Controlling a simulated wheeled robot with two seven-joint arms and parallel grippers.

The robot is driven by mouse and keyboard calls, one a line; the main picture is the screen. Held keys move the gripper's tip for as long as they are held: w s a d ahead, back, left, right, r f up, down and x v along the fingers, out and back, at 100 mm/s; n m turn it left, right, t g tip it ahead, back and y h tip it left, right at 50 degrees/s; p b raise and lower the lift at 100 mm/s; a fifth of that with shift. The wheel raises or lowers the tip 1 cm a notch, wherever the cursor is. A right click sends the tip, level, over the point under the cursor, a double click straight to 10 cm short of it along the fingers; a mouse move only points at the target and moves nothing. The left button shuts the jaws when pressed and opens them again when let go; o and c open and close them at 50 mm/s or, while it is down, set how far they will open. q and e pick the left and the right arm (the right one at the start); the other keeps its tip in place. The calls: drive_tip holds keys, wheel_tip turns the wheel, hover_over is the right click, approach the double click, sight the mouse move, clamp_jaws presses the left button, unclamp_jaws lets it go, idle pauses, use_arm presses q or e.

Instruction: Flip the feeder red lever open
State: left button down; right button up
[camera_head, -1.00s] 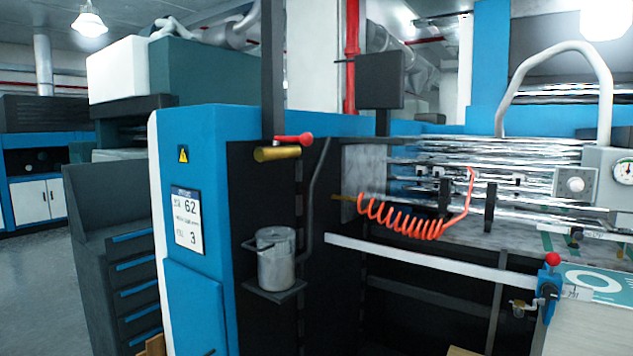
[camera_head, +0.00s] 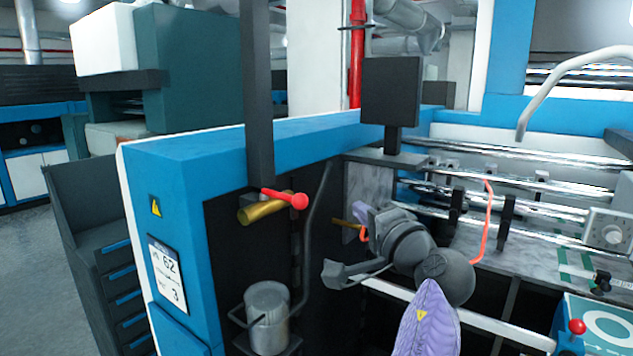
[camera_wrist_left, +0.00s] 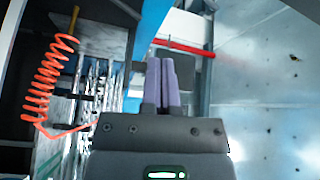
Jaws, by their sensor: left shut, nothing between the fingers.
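The red lever (camera_head: 285,198) with a round red knob sits on the dark post of the blue feeder machine, just above a brass cylinder (camera_head: 262,208). It points right, close to horizontal. My left gripper (camera_head: 360,212) is to the right of the lever, apart from it, in front of the machine's open bay. In the left wrist view my left gripper (camera_wrist_left: 162,66) has its two purple fingers together with nothing between them. The lever is not clearly visible in that view. My right gripper is not in view.
A metal can (camera_head: 267,315) stands on a bracket below the lever. An orange coiled hose (camera_wrist_left: 45,85) hangs near the rollers (camera_head: 560,165). A dark box (camera_head: 391,90) rises behind my gripper. Another red knob (camera_head: 577,326) is at lower right. The space between gripper and lever looks clear.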

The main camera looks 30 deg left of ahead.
sight(282, 197)
use_arm(q)
drive_tip(key=shift+s+r, duration=0.15)
drive_tip(key=shift+s, duration=0.05)
drive_tip(key=p+x, duration=0.3)
drive_tip(key=x, duration=0.7)
drive_tip(key=s+p, duration=0.2)
drive_tip(key=s+a+p, duration=0.1)
drive_tip(key=shift+s+f, duration=0.35)
drive_tip(key=shift+f, duration=0.05)
